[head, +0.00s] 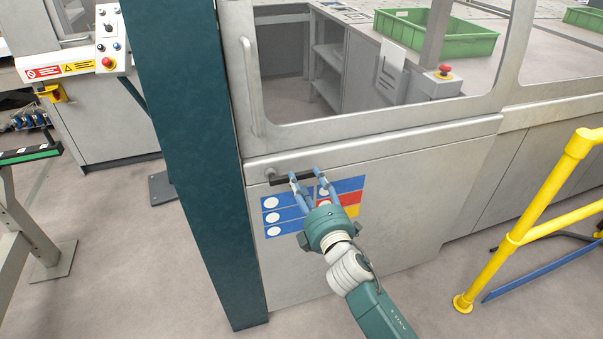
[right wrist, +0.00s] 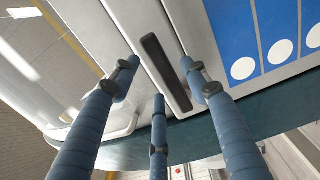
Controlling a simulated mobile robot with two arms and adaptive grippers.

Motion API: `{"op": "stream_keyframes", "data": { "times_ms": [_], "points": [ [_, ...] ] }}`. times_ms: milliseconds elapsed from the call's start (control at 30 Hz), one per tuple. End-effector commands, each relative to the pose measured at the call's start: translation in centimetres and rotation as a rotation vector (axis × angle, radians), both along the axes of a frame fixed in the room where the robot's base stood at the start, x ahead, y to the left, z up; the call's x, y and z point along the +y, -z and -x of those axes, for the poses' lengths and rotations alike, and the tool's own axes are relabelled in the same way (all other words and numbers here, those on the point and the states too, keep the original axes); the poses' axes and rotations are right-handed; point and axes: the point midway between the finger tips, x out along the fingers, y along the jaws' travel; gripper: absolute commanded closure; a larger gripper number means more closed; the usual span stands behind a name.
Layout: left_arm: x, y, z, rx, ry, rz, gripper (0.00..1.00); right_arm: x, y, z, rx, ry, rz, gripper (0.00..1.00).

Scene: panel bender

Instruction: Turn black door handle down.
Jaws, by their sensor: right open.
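The black door handle (head: 283,181) lies roughly level on the grey door panel below the window, beside a round grey boss at its left end. My right gripper (head: 305,175) is open in front of the panel, its blue fingers at the right part of the handle. In the right wrist view the black handle (right wrist: 164,70) shows between the spread fingers of my right gripper (right wrist: 160,82), one on each side and a third low in the middle. I cannot tell whether any finger touches it. My left gripper is not in view.
A dark teal post (head: 190,150) stands just left of the door. Blue label stickers (head: 285,215) are on the panel below the handle. A vertical grey grab bar (head: 250,88) is above it. A yellow railing (head: 515,240) stands at the right. The floor between is clear.

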Motion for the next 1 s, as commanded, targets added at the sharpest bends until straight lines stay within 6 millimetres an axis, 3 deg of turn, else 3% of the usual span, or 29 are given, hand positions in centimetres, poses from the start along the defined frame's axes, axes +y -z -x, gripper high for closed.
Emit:
{"op": "stream_keyframes", "data": {
  "times_ms": [233,600,633,867,1000],
  "points": [
    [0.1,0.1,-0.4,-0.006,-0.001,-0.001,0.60,1.1,0.0,-3.2,0.001,0.000,-0.003,0.54],
    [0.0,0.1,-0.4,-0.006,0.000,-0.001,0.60,1.3,0.1,-3.8,0.002,-0.001,-0.003,0.54],
    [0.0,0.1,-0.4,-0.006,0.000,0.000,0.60,1.3,0.1,-3.8,0.002,-0.001,-0.003,0.56],
    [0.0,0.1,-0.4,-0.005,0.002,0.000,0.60,1.3,0.1,-3.8,0.002,-0.001,-0.003,1.00],
    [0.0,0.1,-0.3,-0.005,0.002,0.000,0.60,1.3,0.1,-3.8,0.002,-0.001,-0.003,1.00]
  ]
}}
